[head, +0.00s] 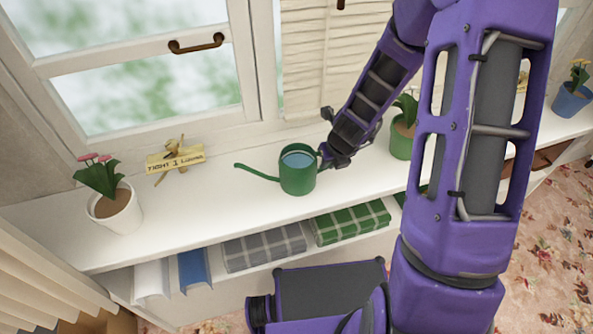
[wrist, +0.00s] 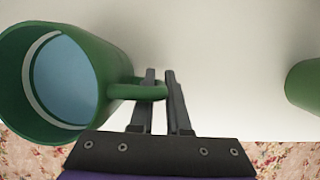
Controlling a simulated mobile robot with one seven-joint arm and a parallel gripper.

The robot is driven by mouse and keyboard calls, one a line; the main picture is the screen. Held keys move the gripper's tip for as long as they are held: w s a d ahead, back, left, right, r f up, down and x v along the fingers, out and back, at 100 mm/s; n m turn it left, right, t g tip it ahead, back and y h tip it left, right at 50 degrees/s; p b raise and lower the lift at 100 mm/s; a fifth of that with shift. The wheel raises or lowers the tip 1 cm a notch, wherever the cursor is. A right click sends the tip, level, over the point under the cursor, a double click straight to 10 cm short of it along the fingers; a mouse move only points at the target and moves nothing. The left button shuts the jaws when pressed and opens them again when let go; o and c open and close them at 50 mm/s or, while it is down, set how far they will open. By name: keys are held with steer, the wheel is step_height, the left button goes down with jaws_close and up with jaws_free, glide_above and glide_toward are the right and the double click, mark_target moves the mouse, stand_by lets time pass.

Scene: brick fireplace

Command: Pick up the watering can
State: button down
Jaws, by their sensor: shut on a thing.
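The green watering can (head: 298,175) stands upright on the white windowsill shelf (head: 225,215), its spout pointing left. It has a light blue inside or water surface. In the wrist view the can (wrist: 105,75) is at the left, with its handle (wrist: 150,91) reaching between my fingers. My gripper (head: 328,150) is at the can's right side in the head view. In the wrist view my gripper's two dark fingers (wrist: 163,90) are close together, shut on the handle. The head view does not clearly show whether the can's base touches the shelf.
A white flowerpot (head: 118,212) and a small sign (head: 175,160) stand to the left on the shelf. A green pot (head: 402,140) stands close to the right, partly behind my arm. A blue pot (head: 570,102) is farther right. Folded cloths (head: 262,248) lie below. The window is behind.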

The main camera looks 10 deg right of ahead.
steer(key=shift+r, duration=0.2)
steer(key=shift+r+p, duration=1.05)
steer(key=shift+r, duration=3.65)
steer(key=shift+n, duration=0.3)
